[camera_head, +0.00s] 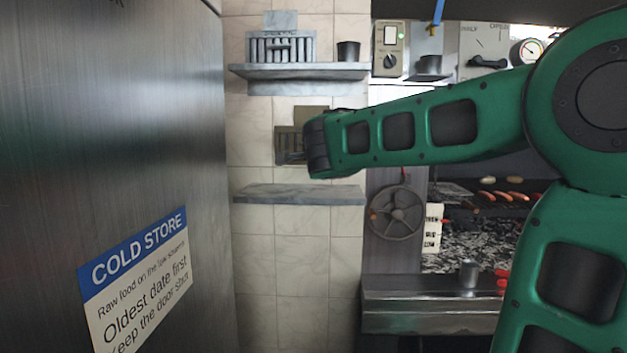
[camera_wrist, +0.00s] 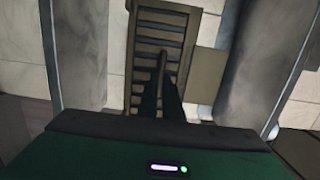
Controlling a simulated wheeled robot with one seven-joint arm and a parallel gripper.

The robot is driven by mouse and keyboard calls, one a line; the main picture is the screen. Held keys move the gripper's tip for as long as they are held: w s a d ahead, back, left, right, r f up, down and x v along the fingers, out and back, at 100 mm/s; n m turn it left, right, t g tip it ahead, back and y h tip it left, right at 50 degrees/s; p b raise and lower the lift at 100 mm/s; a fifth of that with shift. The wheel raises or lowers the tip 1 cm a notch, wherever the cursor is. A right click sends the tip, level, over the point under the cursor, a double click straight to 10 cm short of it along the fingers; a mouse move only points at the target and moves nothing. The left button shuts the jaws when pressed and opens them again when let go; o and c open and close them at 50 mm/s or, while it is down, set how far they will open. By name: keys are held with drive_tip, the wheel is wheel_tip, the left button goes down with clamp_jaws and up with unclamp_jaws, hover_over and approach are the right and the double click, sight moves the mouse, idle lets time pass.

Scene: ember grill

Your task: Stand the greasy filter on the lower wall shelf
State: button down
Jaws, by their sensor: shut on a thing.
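The greasy filter (camera_head: 285,140) is a brownish slatted panel, held in front of the tiled wall above the lower wall shelf (camera_head: 300,195). A gap shows between it and that shelf in the head view. My gripper (camera_head: 291,158) is shut on the filter; my wrist hides its right part. In the wrist view, my gripper's dark fingers (camera_wrist: 163,88) meet at the middle of the slatted filter (camera_wrist: 150,18). A flat olive plate (camera_wrist: 210,75) adjoins one long side of it. The lower shelf is a grey slab and its visible top is bare.
The upper shelf (camera_head: 300,72) holds a grey slatted filter (camera_head: 265,47) and a dark cup (camera_head: 348,51). The cold store door (camera_head: 130,130) stands close on the left. A handwheel (camera_head: 397,212) and the grill with food are right of the lower shelf.

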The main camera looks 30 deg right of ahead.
drive_tip(key=shift+w+d+f, duration=0.8)
drive_tip(key=shift+d+f, duration=0.05)
drive_tip(key=shift+f, duration=0.55)
drive_tip(key=shift+w+d+f, duration=0.8)
drive_tip(key=shift+d+f, duration=0.05)
drive_tip(key=shift+f, duration=0.5)
drive_tip(key=shift+w+d+f, duration=0.8)
drive_tip(key=shift+d+f, duration=0.05)
drive_tip(key=shift+f, duration=0.55)
drive_tip(key=shift+f, duration=0.1)
drive_tip(key=c, duration=1.9)
unclamp_jaws()
drive_tip(key=shift+s+a, duration=0.1)
drive_tip(key=shift+s, duration=0.1)
drive_tip(key=v, duration=1.1)
drive_tip(key=shift+s+a, duration=0.1)
drive_tip(key=shift+s, duration=0.2)
